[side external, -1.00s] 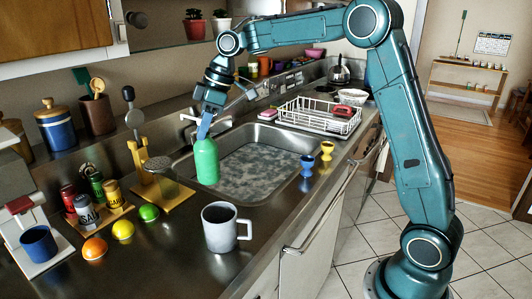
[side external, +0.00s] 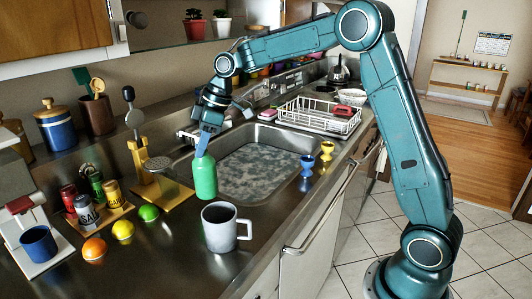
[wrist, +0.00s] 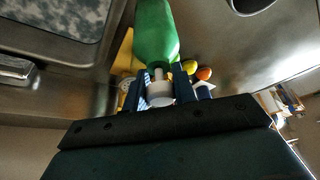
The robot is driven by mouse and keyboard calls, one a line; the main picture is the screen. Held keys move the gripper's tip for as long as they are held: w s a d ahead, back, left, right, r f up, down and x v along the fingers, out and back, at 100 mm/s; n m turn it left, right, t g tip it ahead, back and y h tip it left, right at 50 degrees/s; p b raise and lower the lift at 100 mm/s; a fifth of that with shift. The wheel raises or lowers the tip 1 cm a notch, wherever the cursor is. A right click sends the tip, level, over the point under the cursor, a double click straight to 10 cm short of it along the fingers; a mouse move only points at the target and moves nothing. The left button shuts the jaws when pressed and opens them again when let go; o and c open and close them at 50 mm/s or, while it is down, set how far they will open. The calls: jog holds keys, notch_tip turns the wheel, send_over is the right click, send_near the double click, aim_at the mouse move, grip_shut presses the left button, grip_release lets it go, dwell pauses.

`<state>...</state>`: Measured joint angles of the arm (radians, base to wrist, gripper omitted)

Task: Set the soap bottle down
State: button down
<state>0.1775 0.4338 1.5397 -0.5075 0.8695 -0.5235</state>
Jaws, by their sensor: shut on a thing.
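The soap bottle (side external: 205,178) is green and upright in the side view, near the sink's front left corner. It also shows in the wrist view (wrist: 154,35), with its pale neck and cap between the fingers. My gripper (side external: 204,149) is above the bottle and shut on its top; in the wrist view the blue fingers (wrist: 160,90) stand on either side of the neck. The bottle's base is close to the counter by the sink edge; I cannot tell whether it touches.
A grey mug (side external: 220,228) stands just in front of the bottle. A lime (side external: 149,212), a lemon (side external: 123,230) and an orange (side external: 94,248) lie to the left. A yellow stand (side external: 165,190) is close on the left. The sink (side external: 255,165) is on the right.

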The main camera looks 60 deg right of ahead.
jog(key=shift+f, duration=1.85)
jog(key=c, duration=1.1)
grip_release()
jog(key=shift+f, duration=0.1)
jog(key=shift+c, duration=0.2)
jog(key=shift+r, duration=0.2)
jog(key=v, duration=1.2)
